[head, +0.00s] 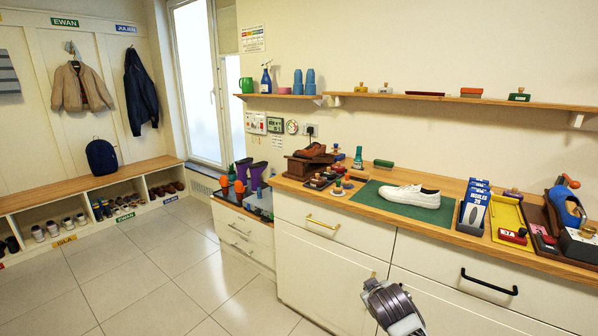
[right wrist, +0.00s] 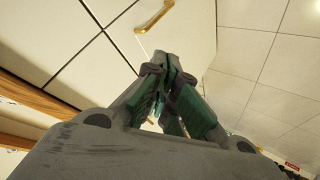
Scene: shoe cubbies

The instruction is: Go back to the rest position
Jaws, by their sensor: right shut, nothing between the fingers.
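My right gripper (right wrist: 167,72) is shut and empty in the right wrist view, its green-padded fingers together in front of the cream cabinet front (right wrist: 95,50). In the head view, part of my right arm (head: 392,308) shows at the bottom, in front of the cabinet and below the counter edge. I cannot make out its fingertips there. My left gripper is not in view. A white shoe (head: 409,196) lies on the green mat (head: 367,196) on the counter, apart from my arm.
Cabinet handles (head: 490,282) stick out near my arm. Open tiled floor (head: 150,270) lies to the left, with shoe cubbies (head: 85,222) beyond.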

